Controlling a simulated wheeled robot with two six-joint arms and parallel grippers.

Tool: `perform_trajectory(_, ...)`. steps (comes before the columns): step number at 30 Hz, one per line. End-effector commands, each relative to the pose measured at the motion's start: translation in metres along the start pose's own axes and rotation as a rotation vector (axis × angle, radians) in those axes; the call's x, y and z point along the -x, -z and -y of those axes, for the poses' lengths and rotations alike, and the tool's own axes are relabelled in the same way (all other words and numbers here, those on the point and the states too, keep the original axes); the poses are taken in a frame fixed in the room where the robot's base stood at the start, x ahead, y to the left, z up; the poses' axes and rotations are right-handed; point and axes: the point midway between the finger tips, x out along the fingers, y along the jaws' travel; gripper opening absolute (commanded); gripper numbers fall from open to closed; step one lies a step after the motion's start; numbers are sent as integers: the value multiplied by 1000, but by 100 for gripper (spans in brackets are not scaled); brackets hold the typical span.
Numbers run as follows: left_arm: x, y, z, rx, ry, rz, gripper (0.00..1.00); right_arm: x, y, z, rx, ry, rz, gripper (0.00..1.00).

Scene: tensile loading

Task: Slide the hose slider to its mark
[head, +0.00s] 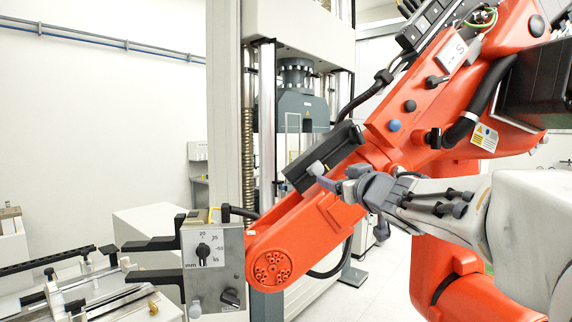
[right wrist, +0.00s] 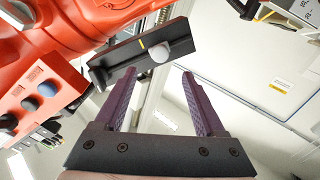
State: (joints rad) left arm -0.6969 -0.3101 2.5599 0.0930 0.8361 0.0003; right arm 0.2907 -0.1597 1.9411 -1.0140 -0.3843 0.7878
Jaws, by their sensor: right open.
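The hose slider is a pale rounded knob (head: 317,168) on a dark rail (head: 300,174) fixed along the orange robot arm. In the right wrist view the knob (right wrist: 162,53) sits on the dark rail (right wrist: 120,62), to the right of a yellow mark line (right wrist: 141,43). The knob is apart from the line. My right gripper (head: 338,179) is close to the knob in the head view. In the wrist view its purple fingers (right wrist: 158,74) are open, with the knob just beyond and between their tips, and nothing is held. My left gripper is not in view.
The orange arm (head: 380,140) fills the middle and right. A grey panel with a dial (head: 212,258) and black prongs hangs at its lower end. A testing machine (head: 297,100) stands behind. A bench with rails (head: 85,285) is at lower left.

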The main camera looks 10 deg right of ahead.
Motion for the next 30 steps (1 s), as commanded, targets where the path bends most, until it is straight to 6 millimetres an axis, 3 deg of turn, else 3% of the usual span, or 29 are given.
perform_trajectory(16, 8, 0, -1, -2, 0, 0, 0, -88, 0, 0, 1, 2, 0, 72)
perform_trajectory(21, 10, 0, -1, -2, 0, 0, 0, -100, 0, 0, 1, 1, 0, 72)
perform_trajectory(29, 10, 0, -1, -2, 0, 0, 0, -101, 0, 0, 1, 1, -1, 72)
perform_trajectory(30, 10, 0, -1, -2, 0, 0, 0, -101, 0, 0, 1, 1, -1, 68)
